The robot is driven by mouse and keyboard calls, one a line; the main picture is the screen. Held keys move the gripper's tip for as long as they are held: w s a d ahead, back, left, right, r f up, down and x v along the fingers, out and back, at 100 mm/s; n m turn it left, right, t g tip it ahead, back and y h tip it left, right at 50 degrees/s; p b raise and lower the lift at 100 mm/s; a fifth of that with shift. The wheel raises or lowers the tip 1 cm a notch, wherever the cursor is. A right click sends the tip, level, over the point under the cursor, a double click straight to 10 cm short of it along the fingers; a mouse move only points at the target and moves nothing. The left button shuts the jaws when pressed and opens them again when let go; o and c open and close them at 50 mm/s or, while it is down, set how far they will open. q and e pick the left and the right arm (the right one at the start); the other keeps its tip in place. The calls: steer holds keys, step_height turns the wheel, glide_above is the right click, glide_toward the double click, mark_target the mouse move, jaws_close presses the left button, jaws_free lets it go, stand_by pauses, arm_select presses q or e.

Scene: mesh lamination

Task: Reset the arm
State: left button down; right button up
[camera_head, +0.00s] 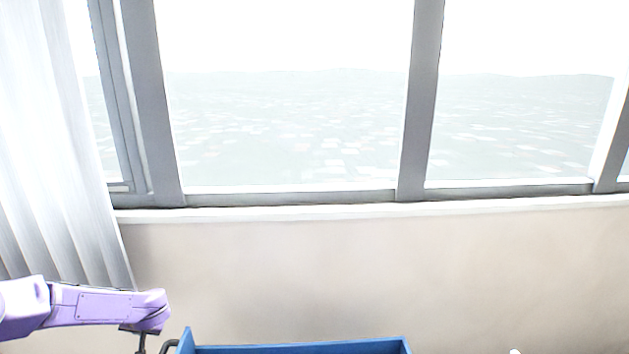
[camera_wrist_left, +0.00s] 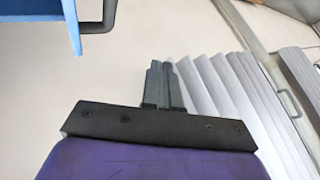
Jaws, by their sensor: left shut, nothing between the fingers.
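My left arm, purple, comes in from the lower left of the head view. Its wrist end hangs by the left end of a blue container, and the fingers are not clear there. In the left wrist view my left gripper (camera_wrist_left: 163,68) shows dark fingers pressed together, with nothing between them. The gripper points at bare wall and the curtain and touches nothing that I can see. My right arm and gripper are not in view.
The blue container (camera_head: 300,348) stands at the bottom of the head view, mostly cut off; a blue edge (camera_wrist_left: 72,22) with a dark handle (camera_wrist_left: 107,14) shows in the left wrist view. A pale curtain (camera_head: 62,150) hangs at left. Windows and a beige wall (camera_head: 330,265) lie behind.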

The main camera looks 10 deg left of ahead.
arm_select(q)
steer(key=s+d+f+t, duration=0.1)
steer(key=s+d+f, duration=0.3)
steer(key=d+f, duration=0.3)
steer(key=s+d+f+t, duration=0.1)
steer(key=s+d+f, duration=0.35)
steer(key=d, duration=0.55)
steer(key=s+d+f+n+g+h, duration=0.1)
steer(key=s+d+f+h, duration=0.15)
steer(key=s+d, duration=0.55)
steer(key=s+d+f+h, duration=0.2)
steer(key=s+d+f, duration=0.1)
steer(key=s, duration=0.9)
step_height(320, 180, down, 10)
steer(key=s+b, duration=0.1)
steer(key=b, duration=1)
steer(key=shift+d+f+n, duration=0.2)
steer(key=shift+d+n, duration=0.2)
steer(key=shift+d, duration=0.05)
steer(key=shift+s, duration=0.1)
